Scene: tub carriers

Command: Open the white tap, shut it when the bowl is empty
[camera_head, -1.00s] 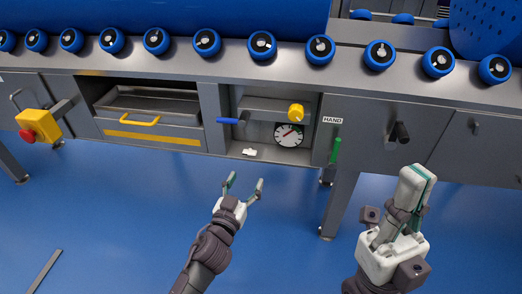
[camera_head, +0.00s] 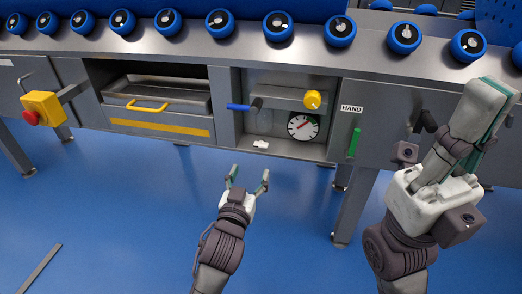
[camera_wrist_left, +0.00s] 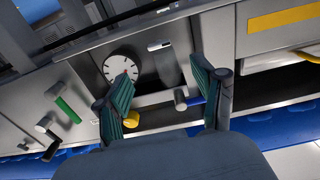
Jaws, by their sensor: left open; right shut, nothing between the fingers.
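A small white tap (camera_head: 261,144) sits at the bottom of the open niche under the machine. Above it is a clear, glassy bowl (camera_head: 264,121); I cannot tell how much it holds. In the left wrist view, the picture is turned over: the white tap (camera_wrist_left: 160,45) and the bowl (camera_wrist_left: 172,70) show between the fingers, beyond them. My left gripper (camera_head: 249,176) is open and empty, in front of and below the niche, apart from the tap; it also shows in the left wrist view (camera_wrist_left: 160,82). My right gripper (camera_head: 493,97) is shut and empty at the right, pointing up.
Around the bowl are a blue handle (camera_head: 239,107), a yellow knob (camera_head: 312,99) and a round dial (camera_head: 302,127). A green handle (camera_head: 354,142) hangs right, under a HAND label. A red-and-yellow switch (camera_head: 42,108) sticks out left. The blue floor before the niche is clear.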

